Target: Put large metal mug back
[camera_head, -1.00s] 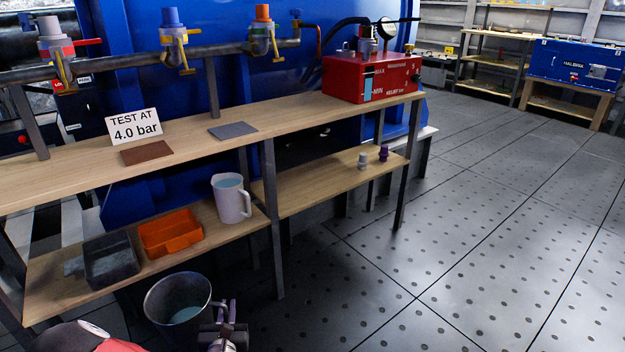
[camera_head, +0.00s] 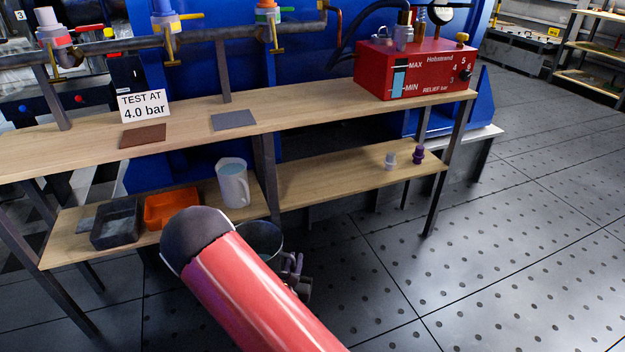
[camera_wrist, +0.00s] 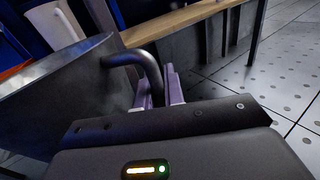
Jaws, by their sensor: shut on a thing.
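The large metal mug (camera_head: 262,238) is a dark grey metal vessel in front of the lower shelf, partly hidden behind my red arm in the head view. In the wrist view its grey wall (camera_wrist: 60,95) fills the left side, and its curved handle (camera_wrist: 150,65) runs between my fingers. My gripper (camera_head: 293,268) is shut on the handle, and its purple fingers (camera_wrist: 160,90) also show in the wrist view. I cannot tell from these views how far the mug is from the shelf edge.
The lower shelf (camera_head: 80,252) holds a black tray (camera_head: 115,225), an orange tray (camera_head: 168,207) and a white pitcher (camera_head: 233,184). The right lower shelf (camera_head: 325,180) is mostly bare, with two small fittings (camera_head: 404,157). The bench top (camera_head: 320,112) carries a red relief box (camera_head: 415,70). Table legs stand nearby.

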